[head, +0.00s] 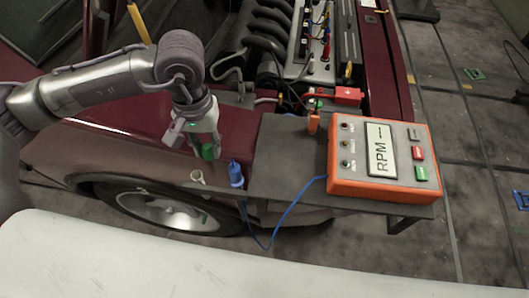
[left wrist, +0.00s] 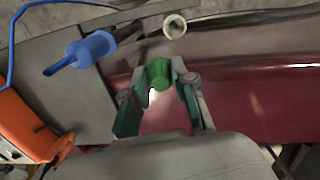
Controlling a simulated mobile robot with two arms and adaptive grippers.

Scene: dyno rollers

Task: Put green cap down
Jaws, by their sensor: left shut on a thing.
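The green cap (head: 207,152) is held between the fingers of my left gripper (head: 200,140) above the dark red car fender. It also shows in the left wrist view (left wrist: 159,72), between the two fingertips of the left gripper (left wrist: 160,85). A white ring-shaped holder (head: 197,177) sits just below and left of the cap in the head view; it appears empty in the left wrist view (left wrist: 175,26). My right gripper is not in view.
A blue plug (head: 236,174) with a blue cable stands beside the holder. An orange RPM meter (head: 380,160) rests on a grey shelf (head: 285,160). The open engine bay lies behind, with a red clamp (head: 347,95) near its front.

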